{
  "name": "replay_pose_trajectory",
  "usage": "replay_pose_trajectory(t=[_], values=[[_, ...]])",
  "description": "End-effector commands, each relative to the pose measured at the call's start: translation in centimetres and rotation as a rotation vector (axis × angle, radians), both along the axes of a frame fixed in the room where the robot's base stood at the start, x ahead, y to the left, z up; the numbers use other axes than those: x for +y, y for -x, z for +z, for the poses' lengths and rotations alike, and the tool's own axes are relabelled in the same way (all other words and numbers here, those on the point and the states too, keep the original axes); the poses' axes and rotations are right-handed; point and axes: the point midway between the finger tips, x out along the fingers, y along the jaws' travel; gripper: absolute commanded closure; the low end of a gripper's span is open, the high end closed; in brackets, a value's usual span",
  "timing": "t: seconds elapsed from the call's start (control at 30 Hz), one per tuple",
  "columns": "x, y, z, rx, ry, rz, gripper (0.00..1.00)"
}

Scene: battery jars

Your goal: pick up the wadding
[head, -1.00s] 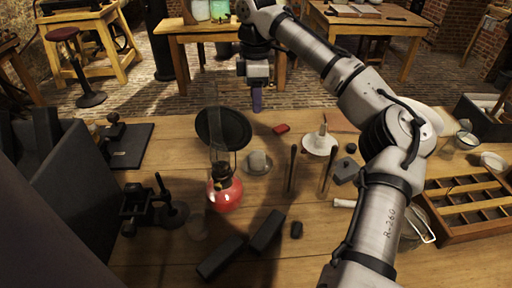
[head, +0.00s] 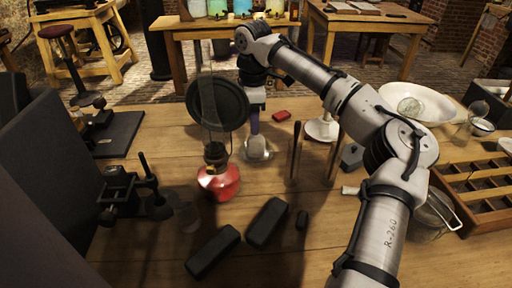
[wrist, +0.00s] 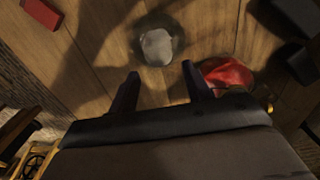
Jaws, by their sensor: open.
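The wadding is a pale grey-white lump (head: 257,145) in a clear round glass vessel on the wooden table, just behind and right of the red lamp. The wadding also shows in the wrist view (wrist: 157,47), beyond my fingertips and near the top middle. My gripper (head: 254,128) points down over the wadding in the head view and partly overlaps it. In the wrist view my gripper (wrist: 159,76) has its two fingers spread with nothing between them. The fingers look apart from the wadding; the exact height gap cannot be told.
The red oil lamp (head: 219,183) with its dark round disc (head: 217,103) stands close left of my gripper. A red box (head: 281,115) lies behind right. Two upright rods (head: 296,150) stand right. Dark blocks (head: 266,222) lie in front. A compartment tray (head: 480,190) is far right.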

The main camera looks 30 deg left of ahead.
Motion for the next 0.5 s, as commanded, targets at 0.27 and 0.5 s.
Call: replay_pose_trajectory(t=[0.27, 0.5], values=[[0.0, 0.0, -3.8, 0.001, 0.0, 0.001, 0.51], [0.2, 0.0, -5.8, 0.0, 0.002, 0.001, 0.51]])
